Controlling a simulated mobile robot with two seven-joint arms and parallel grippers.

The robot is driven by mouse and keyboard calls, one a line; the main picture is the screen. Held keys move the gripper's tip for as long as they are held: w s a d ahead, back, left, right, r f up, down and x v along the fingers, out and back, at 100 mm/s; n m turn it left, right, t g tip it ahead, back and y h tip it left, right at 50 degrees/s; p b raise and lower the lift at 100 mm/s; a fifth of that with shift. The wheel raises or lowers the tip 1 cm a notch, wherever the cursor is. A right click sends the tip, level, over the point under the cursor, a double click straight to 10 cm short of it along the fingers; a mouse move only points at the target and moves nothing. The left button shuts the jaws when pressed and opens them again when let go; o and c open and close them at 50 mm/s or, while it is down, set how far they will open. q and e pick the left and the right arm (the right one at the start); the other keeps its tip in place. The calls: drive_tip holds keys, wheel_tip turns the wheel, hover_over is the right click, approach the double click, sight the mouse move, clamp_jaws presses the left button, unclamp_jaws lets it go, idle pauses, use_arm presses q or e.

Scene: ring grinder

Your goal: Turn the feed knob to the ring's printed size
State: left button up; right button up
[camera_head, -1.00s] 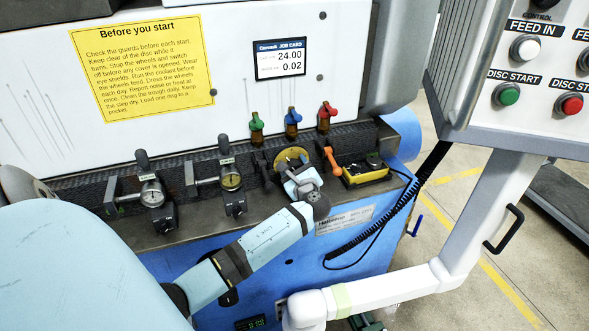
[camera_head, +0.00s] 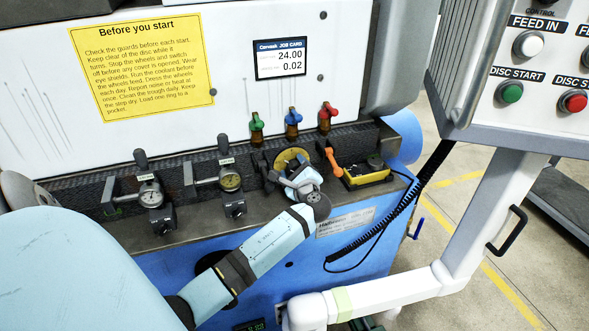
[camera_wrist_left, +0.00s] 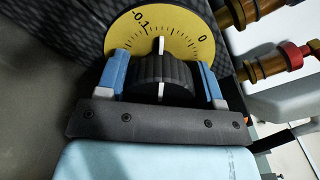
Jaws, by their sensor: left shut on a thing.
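The feed knob (camera_wrist_left: 163,72) is black and ribbed with a white line. It sits in front of a yellow dial (camera_wrist_left: 185,28) printed "-0.1" and "0". A white pointer mark stands between these two labels, nearer "-0.1". My left gripper (camera_head: 290,175) is shut on the knob, with one blue-padded finger on each side in the left wrist view. In the head view the yellow dial (camera_head: 291,156) shows behind the gripper, which hides most of the knob. The job card (camera_head: 281,59) reads 24.00 and 0.02. I see no ring, and my right gripper is out of view.
Two dial gauges (camera_head: 150,195) with clamps stand left of the knob. Green, blue and red valves (camera_head: 292,119) are above it. A control panel (camera_head: 535,70) hangs at upper right.

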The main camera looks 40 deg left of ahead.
use_arm(q)
drive_tip(key=o, duration=0.9)
drive_tip(key=shift+o, duration=0.2)
drive_tip(key=shift+d, duration=0.15)
drive_tip(key=v, duration=1.3)
drive_tip(key=shift+s+d+b, duration=0.25)
drive_tip(key=shift+b, duration=0.15)
drive_tip(key=s+d+f+n+t+h+p, duration=0.2)
drive_tip(key=s+d+f+h+p, duration=0.4)
drive_tip(key=d+f+h, duration=0.3)
drive_tip(key=s+d+n+h+p, duration=0.5)
drive_tip(key=s+d+n+h, duration=0.4)
drive_tip(key=s, duration=0.5)
drive_tip(key=shift+s+d+n+t+h+p, duration=0.4)
drive_tip(key=shift+d+h, duration=0.1)
drive_tip(key=shift+h, duration=0.1)
